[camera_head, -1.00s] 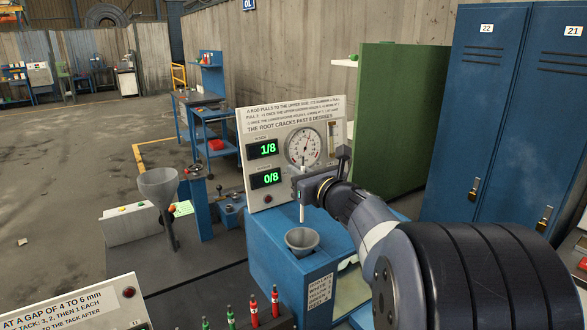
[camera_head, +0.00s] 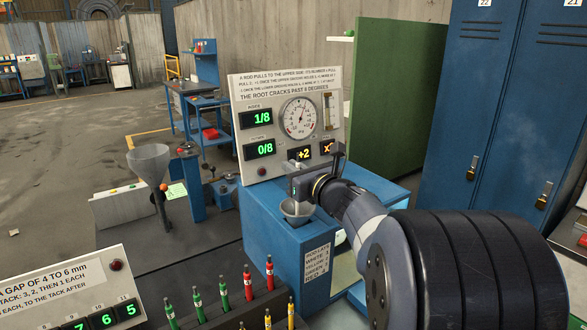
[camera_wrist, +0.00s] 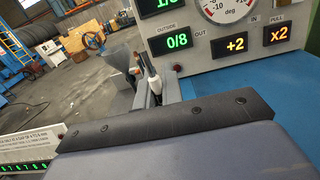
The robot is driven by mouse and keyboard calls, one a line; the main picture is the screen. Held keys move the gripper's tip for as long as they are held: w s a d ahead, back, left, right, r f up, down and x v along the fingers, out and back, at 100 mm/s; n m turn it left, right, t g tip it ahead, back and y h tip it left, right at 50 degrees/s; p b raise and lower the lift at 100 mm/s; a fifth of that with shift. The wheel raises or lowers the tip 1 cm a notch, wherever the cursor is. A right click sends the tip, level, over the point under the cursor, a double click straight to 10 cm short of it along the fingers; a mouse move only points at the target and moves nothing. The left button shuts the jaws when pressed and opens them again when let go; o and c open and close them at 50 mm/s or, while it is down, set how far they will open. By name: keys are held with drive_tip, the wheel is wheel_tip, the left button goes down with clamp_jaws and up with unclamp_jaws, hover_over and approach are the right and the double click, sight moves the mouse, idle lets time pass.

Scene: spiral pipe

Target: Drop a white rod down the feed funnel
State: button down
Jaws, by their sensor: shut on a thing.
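My gripper (camera_head: 298,187) is shut on a white rod (camera_head: 297,204) above the blue machine. The rod hangs about upright, with its lower end at the mouth of the grey feed funnel (camera_head: 291,215). I cannot tell whether the rod touches the funnel wall. In the wrist view, the white rod (camera_wrist: 154,88) shows between the fingers, and the feed funnel is hidden.
A gauge panel (camera_head: 240,92) stands just behind the gripper and reads 1/8, 0/8, +2 and x2. A larger grey funnel (camera_head: 148,161) stands at left. Several coloured rods (camera_head: 248,283) stand upright in a holder at front. Blue lockers (camera_head: 510,110) are at right.

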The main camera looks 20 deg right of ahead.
drive_tip(key=c, duration=1.5)
unclamp_jaws()
drive_tip(key=s, duration=0.3)
drive_tip(key=s+d+b, duration=0.1)
drive_tip(key=s, duration=0.3)
drive_tip(key=s+d, duration=0.1)
drive_tip(key=s, duration=0.2)
drive_tip(key=shift+s+b, duration=0.3)
idle(0.6)
